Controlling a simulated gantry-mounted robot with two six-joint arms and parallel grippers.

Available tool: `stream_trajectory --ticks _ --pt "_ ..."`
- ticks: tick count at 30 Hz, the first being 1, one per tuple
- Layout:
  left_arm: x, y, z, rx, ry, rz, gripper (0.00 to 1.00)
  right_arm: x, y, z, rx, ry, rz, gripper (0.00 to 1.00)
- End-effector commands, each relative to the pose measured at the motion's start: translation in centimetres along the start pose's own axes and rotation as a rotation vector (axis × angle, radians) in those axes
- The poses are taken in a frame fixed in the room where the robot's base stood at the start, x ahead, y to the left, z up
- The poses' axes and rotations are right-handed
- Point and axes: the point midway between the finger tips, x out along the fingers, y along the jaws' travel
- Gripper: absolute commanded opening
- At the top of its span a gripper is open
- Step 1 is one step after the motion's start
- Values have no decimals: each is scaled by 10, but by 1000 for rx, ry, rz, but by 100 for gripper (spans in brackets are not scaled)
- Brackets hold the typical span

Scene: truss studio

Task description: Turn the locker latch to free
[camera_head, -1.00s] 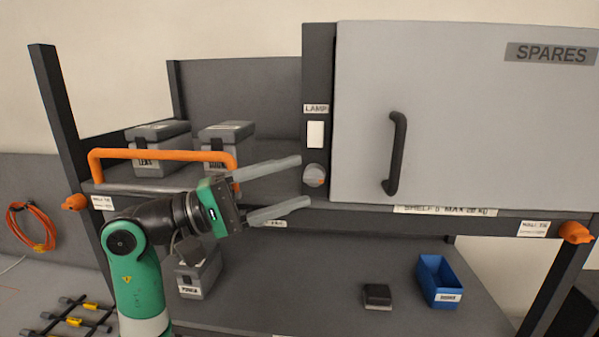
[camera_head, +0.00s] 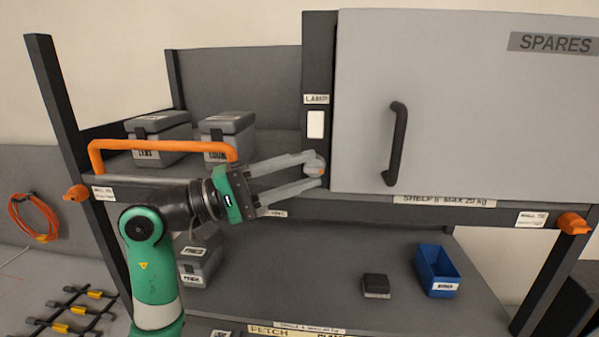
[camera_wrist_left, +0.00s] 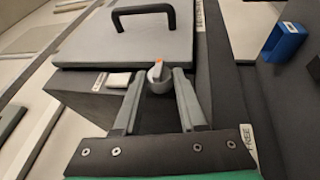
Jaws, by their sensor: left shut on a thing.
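The locker latch is a round grey knob with an orange mark (camera_head: 320,164) on the dark post left of the locker door (camera_head: 450,110). It also shows in the left wrist view (camera_wrist_left: 158,77), between the fingertips. My left gripper (camera_head: 318,170) reaches in from the left and is shut on the latch knob, one finger on each side. In the left wrist view the orange mark points towards the locker door and its black handle (camera_wrist_left: 143,14). The fingers partly hide the knob in the head view. My right gripper is in neither view.
A white lamp switch (camera_head: 316,124) sits just above the latch. An orange rail (camera_head: 160,148) and grey boxes (camera_head: 228,134) stand on the shelf at left. A blue bin (camera_head: 437,271) and a small dark box (camera_head: 376,286) are on the lower shelf.

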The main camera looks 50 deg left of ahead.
Motion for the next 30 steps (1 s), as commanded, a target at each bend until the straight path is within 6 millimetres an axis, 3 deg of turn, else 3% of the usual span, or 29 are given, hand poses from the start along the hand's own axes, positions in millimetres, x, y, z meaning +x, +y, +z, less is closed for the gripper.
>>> stream_trajectory --ticks 5,14,15,19,30 --pt "-1 -8 1 -34 4 90 0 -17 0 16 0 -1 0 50" --pt "0 -2 0 -43 6 111 0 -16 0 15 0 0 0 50" --pt "0 -2 0 -43 6 111 46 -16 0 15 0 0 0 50" --pt "0 -2 0 -43 6 111 69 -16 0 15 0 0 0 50" --pt "-5 -4 0 -43 8 111 70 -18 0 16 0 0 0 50"
